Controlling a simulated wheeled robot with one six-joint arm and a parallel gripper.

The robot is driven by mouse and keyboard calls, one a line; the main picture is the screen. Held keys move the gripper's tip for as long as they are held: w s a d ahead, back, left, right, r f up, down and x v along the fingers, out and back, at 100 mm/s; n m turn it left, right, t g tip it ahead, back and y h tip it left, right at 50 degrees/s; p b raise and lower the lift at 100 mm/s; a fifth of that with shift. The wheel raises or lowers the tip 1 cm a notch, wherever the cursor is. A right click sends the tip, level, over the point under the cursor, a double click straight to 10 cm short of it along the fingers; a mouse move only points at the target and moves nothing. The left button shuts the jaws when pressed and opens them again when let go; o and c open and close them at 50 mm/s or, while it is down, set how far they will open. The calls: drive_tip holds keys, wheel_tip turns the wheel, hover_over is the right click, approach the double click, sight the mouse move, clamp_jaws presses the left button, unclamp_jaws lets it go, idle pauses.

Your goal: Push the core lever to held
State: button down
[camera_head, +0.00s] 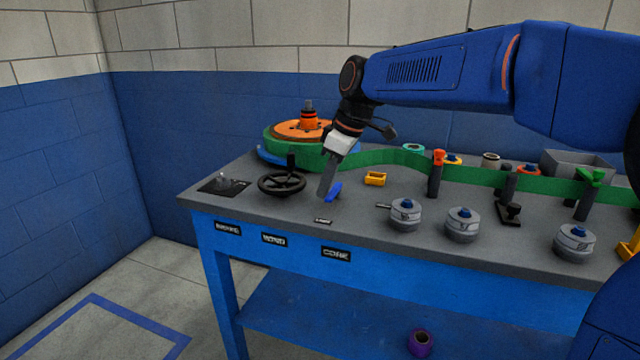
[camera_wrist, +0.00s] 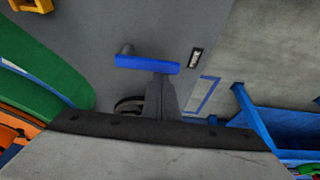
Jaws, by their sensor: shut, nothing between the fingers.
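The core lever (camera_head: 333,192) has a blue handle and stands on the table top behind the front label that reads CORE (camera_head: 336,254). In the wrist view the blue handle (camera_wrist: 147,63) lies crosswise just beyond my fingertips, with a grey stub at its left end. My gripper (camera_head: 324,194) is shut and empty, pointing down just left of the handle. In the wrist view its fingers (camera_wrist: 162,80) reach the handle's edge; I cannot tell whether they touch. Small marked plates lie in front of the lever (camera_head: 323,221) and to its right (camera_head: 383,206).
A black handwheel (camera_head: 282,183) stands close left of my gripper. A yellow block (camera_head: 375,178) sits behind right. A green band (camera_head: 405,160) runs from the orange-topped reel (camera_head: 300,130) past posts. Several grey knobs, one here (camera_head: 405,215), line the front right.

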drive_tip(key=shift+d, duration=0.1)
idle(0.3)
